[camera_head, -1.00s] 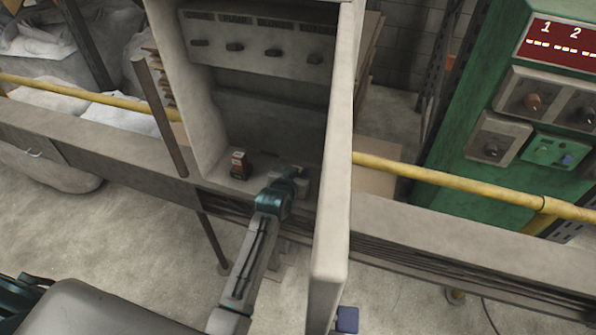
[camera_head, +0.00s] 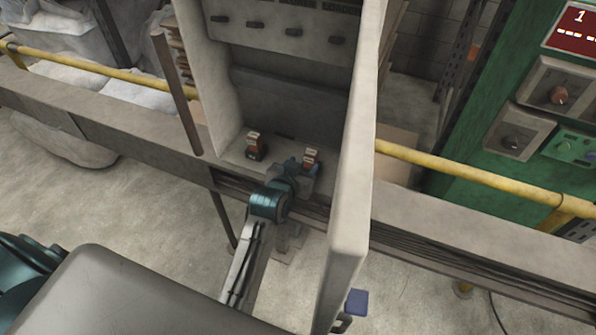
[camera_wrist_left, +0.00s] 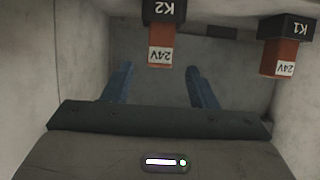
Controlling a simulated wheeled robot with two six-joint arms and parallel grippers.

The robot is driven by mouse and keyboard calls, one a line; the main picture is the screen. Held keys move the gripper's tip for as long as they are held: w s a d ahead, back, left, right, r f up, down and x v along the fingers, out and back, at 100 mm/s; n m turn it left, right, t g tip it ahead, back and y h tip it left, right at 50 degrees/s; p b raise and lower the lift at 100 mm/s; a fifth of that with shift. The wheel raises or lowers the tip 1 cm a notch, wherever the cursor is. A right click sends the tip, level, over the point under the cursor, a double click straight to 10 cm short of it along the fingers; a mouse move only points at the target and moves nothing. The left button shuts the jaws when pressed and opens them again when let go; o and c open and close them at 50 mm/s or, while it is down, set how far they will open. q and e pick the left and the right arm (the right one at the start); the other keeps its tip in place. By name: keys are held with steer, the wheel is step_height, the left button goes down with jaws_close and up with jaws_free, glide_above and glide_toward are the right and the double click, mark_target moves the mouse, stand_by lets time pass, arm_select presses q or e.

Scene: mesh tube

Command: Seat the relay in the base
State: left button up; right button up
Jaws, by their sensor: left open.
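Two orange-red blocks with white 24V labels and dark labelled lower parts stand in the grey cabinet (camera_head: 229,70). The K2 block (camera_wrist_left: 161,48) is centred ahead of my left gripper (camera_wrist_left: 160,70), whose blue fingers are open and apart on either side of it in the picture; contact is not visible. The K1 block (camera_wrist_left: 285,58) is to the right in the wrist view. In the head view, one block stands at the left (camera_head: 255,146) and the other (camera_head: 310,158) just beyond my left gripper (camera_head: 303,170), which is partly hidden. My right gripper is not in view.
The cabinet's open door (camera_head: 352,190) rises close to the right of my left arm. Switches (camera_head: 298,37) line the cabinet's upper panel. A yellow rail (camera_head: 480,180) and a green control panel (camera_head: 490,165) are to the right. A brown post (camera_head: 178,95) stands left.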

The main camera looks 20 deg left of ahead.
arm_select(q)
steer(key=shift+v, duration=1.5)
